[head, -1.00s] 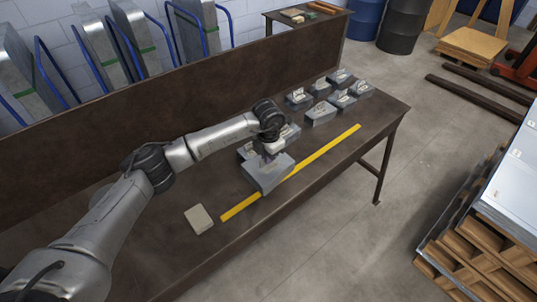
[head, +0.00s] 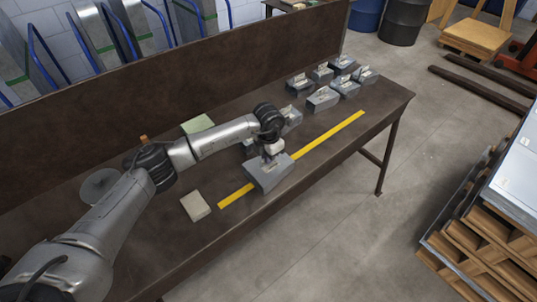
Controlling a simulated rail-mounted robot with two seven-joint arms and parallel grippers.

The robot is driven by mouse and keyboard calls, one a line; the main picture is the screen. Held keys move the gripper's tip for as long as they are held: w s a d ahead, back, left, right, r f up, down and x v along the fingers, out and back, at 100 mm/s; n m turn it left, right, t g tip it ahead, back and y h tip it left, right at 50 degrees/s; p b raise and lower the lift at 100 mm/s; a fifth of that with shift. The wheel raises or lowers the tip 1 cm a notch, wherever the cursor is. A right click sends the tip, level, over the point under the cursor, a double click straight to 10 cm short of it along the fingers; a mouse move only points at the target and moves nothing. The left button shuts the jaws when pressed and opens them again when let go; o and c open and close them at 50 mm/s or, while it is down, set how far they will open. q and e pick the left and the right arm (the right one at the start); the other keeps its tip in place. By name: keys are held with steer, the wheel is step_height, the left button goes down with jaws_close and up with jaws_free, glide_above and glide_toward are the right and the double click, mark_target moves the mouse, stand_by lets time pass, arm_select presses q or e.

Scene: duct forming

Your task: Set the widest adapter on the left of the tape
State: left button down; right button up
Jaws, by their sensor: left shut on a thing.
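My left gripper (head: 271,153) is shut on a grey sheet-metal adapter (head: 268,175), held from above near the front of the brown bench. In the picture this adapter covers part of the yellow tape (head: 330,136). I cannot tell whether it touches the bench. Several other grey adapters (head: 322,99) stand in a group toward the bench's far right end. One more adapter (head: 292,117) is partly hidden behind my left wrist, and another beside it is mostly covered. My right gripper is not in view.
A beige block (head: 195,206) lies left of the tape's near end. A pale green pad (head: 197,124) and a grey disc (head: 98,186) lie behind my left arm. A tall backboard (head: 200,75) closes the bench's rear. Bare bench surrounds the tape's far end.

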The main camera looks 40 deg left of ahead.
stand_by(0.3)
arm_select(q)
steer(key=c, duration=1.2)
jaws_free()
steer(key=shift+r, duration=0.1)
